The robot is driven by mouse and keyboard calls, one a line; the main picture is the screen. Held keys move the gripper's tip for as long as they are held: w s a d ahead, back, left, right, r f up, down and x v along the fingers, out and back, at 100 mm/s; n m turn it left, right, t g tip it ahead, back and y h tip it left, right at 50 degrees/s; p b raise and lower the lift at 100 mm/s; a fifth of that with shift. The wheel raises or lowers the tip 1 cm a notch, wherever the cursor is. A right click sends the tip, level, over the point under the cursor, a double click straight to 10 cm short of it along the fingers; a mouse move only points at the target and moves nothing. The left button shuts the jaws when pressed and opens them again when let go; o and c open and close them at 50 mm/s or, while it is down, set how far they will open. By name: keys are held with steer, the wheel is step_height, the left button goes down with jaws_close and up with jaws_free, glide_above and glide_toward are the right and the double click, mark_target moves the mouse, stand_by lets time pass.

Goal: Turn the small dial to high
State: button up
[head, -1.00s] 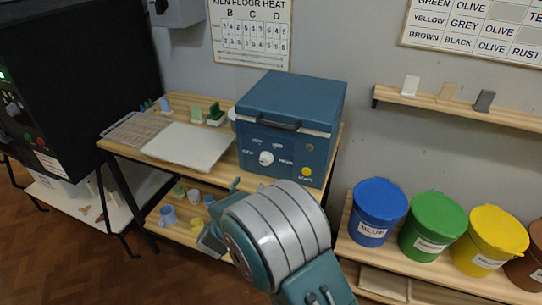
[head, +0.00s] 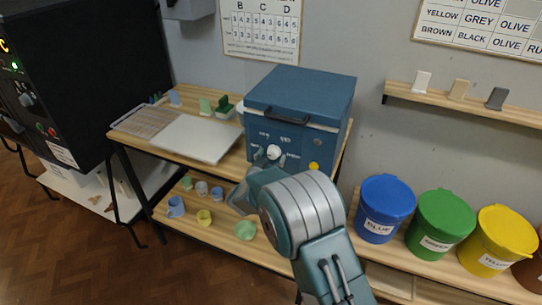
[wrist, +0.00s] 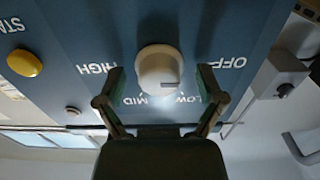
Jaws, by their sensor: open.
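The small dial (wrist: 158,68) is a white round knob on the front of a blue box-shaped kiln (head: 298,100). In the head view the dial (head: 274,152) sits left of a yellow button. The wrist view shows the panel upside down, with OFF, LOW, MID and HIGH lettered around the dial. A small grey mark shows on the dial near LOW; its exact setting is hard to tell. My gripper (wrist: 160,74) is open, one finger on each side of the dial, with visible gaps. My arm hides part of the lower panel in the head view.
The yellow button (wrist: 25,63), lettered STA..., lies beyond HIGH. A white board (head: 197,138) lies on the table left of the kiln. Several small cups stand on the shelf below. Lidded blue (head: 384,207), green and yellow buckets stand at the right.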

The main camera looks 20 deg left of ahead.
steer(key=shift+s, duration=0.1)
steer(key=c, duration=1.2)
